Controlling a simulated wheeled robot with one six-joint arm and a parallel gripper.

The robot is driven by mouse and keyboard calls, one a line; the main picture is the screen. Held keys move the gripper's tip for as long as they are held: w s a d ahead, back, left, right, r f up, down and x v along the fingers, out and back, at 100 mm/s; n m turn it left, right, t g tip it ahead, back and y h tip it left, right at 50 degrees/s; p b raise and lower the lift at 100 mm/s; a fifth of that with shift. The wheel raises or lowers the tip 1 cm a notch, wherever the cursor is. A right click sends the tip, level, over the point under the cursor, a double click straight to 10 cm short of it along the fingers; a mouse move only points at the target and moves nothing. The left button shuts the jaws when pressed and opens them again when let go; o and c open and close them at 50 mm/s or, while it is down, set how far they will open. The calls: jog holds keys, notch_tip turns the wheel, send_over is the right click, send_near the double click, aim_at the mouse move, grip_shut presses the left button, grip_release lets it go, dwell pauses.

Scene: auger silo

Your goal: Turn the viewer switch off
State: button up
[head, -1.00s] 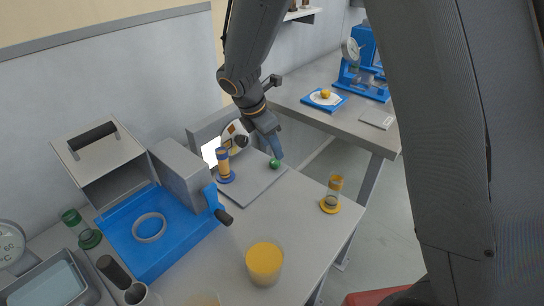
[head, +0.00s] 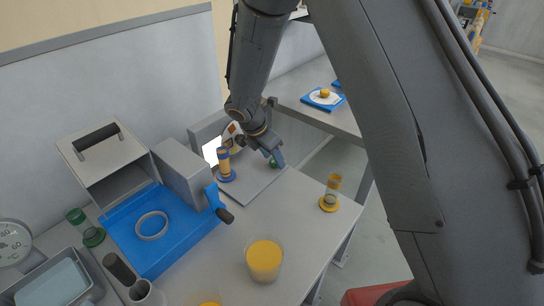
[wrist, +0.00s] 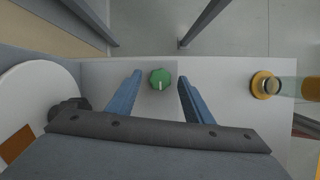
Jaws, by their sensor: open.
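A small green knob (wrist: 160,80) with a white pointer line sits on a pale grey surface. The line points toward the bottom of the wrist view. The knob also shows in the head view (head: 273,163), partly hidden by a finger. My gripper (wrist: 160,77) is open, with one blue finger on each side of the knob and a gap on both sides. In the head view my gripper (head: 277,156) is low at the grey board. A bright white lit panel (head: 211,151) stands behind the blue and yellow vial.
A vial with a yellow base (head: 329,194) stands to the right, near the bench edge. A blue and yellow vial (head: 224,165) stands left of my gripper. A blue machine with a crank (head: 225,215) and a yellow-filled cup (head: 264,260) are nearer.

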jog(key=c, duration=1.1)
jog(key=m, duration=0.1)
jog(key=m+g, duration=0.1)
jog(key=m, duration=0.2)
jog(key=shift+w+a+m+g+h, duration=0.1)
jog(key=shift+w+m+g+h, duration=0.2)
jog(key=shift+h, duration=0.1)
jog(key=m+g+b, duration=0.1)
jog(key=m, duration=0.3)
jog(key=shift+w+m+g+b, duration=0.15)
jog(key=shift+m+g+b, duration=0.15)
jog(key=shift+g+b, duration=0.1)
jog(key=m, duration=0.2)
jog(key=m+g+b, duration=0.1)
jog(key=m, duration=0.1)
jog(key=shift+w+g+y, duration=0.2)
jog(key=shift+g+y, duration=0.1)
jog(key=shift+y, duration=0.1)
jog(key=shift+w+d+m+g+y+b, duration=0.15)
jog(key=shift+m+g+b, duration=0.1)
jog(key=shift+m, duration=0.55)
jog(key=shift+s+m+g+y+b, duration=0.1)
jog(key=shift+m+g+y+b, duration=0.1)
jog(key=shift+m, duration=0.6)
jog(key=shift+w+d+m+g+y+b, duration=0.15)
jog(key=shift+m+b, duration=0.1)
jog(key=shift+m, duration=0.55)
jog(key=shift+s, duration=0.1)
